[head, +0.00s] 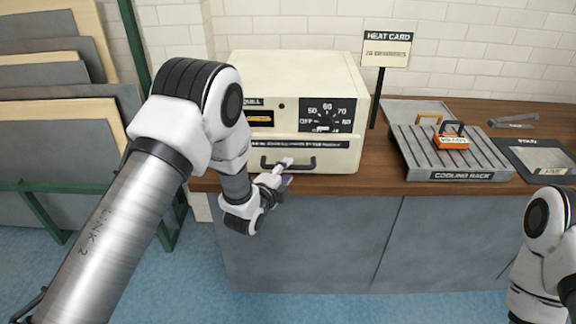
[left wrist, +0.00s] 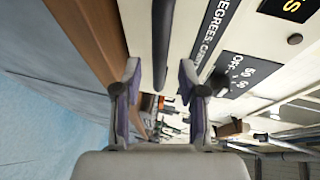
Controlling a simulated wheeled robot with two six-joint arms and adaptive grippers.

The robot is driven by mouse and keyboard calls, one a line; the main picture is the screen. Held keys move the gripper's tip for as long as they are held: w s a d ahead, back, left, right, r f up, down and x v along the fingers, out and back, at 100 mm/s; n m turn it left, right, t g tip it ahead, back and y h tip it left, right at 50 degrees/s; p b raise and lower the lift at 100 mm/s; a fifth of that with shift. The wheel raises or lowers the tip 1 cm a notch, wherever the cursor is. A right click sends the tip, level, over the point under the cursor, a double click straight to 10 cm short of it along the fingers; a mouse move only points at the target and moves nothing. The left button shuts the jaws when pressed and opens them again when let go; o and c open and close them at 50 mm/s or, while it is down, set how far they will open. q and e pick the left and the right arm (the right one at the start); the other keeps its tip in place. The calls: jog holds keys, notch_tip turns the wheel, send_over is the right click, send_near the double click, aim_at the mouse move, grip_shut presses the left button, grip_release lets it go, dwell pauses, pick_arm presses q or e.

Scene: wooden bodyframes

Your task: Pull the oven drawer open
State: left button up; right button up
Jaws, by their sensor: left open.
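The cream oven (head: 300,75) stands on the wooden counter, with a dial and a small dark display on its front. Its drawer (head: 335,158) is the lower front panel and looks shut, flush with the oven front. The dark drawer handle (head: 308,164) is partly hidden by my left gripper (head: 287,172), which is open at the drawer front. In the left wrist view the handle (left wrist: 160,45) runs between the two spread fingertips of the gripper (left wrist: 160,75). I cannot tell whether they touch it. My right gripper is out of view.
A cooling rack (head: 480,160) with an orange tagged item (head: 452,142) stands right of the oven. A heat card sign (head: 388,52) stands behind it. Grey panels in a green rack (head: 60,120) are at the left. The floor before the counter (head: 300,305) is clear.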

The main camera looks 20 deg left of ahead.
aim_at(289, 168)
pick_arm(q)
jog(key=x, duration=0.3)
jog(key=shift+a, duration=0.3)
jog(key=shift+w+d, duration=0.15)
jog(key=shift+d, duration=0.15)
jog(key=shift+a, duration=0.1)
grip_shut()
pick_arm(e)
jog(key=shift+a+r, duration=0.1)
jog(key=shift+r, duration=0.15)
pick_arm(q)
jog(key=shift+f, duration=0.1)
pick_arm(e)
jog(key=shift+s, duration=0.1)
